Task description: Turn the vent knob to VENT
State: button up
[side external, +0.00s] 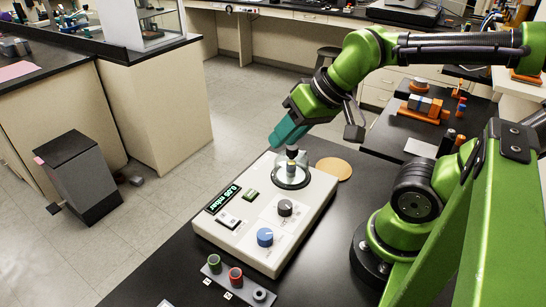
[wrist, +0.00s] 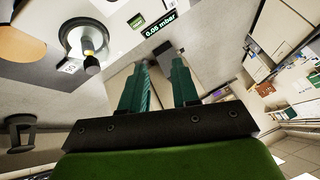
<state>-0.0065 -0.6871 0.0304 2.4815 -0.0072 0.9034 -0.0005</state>
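The white instrument box (side external: 240,222) stands on the black bench and carries a lit display (side external: 223,198). The display reads 0.05 mbar in the wrist view (wrist: 160,23). Two knobs sit on its top: a dark one (side external: 285,207) and a blue one (side external: 265,237). Their labels are too small to read, so I cannot tell which is the vent knob. My gripper (side external: 275,142) is above the far end of the box, well away from both knobs, tilted down and left. In the wrist view its two teal fingers (wrist: 160,72) are apart with nothing between them.
A round chamber with a clear cover and a yellow-and-black top (side external: 291,168) stands on the box below my gripper. Small buttons (side external: 228,219) sit near the display. A grey rack (side external: 238,282) with green and red rings lies in front. An orange disc (side external: 333,168) lies behind.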

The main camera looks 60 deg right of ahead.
aim_at(265, 234)
jog(key=o, duration=0.5)
jog(key=a+n+g, duration=0.1)
jog(key=n, duration=0.1)
jog(key=w+a+f+n+g, duration=0.1)
jog(key=a+n, duration=0.2)
jog(key=shift+w+f+n+g+h, duration=0.15)
jog(key=shift+f+n+g+h, duration=0.15)
jog(key=shift+g, duration=0.1)
jog(key=shift+c, duration=0.2)
jog(key=a+n+g, duration=0.1)
jog(key=n, duration=0.2)
jog(key=a+n+g, duration=0.1)
jog(key=n, duration=0.2)
jog(key=a+n+g+h, duration=0.1)
jog(key=a+n, duration=0.1)
jog(key=n, duration=0.1)
jog(key=shift+s+a+f+n, duration=0.1)
jog(key=shift+s+f+n, duration=0.15)
jog(key=shift+n, duration=0.05)
jog(key=f+n, duration=0.1)
jog(key=f, duration=0.4)
jog(key=f+n, duration=0.2)
jog(key=f, duration=0.3)
jog(key=s+f+n, duration=0.1)
jog(key=f+n, duration=0.1)
jog(key=f, duration=0.4)
jog(key=shift+a+g, duration=0.3)
jog(key=shift+g, duration=0.1)
jog(key=c, duration=1)
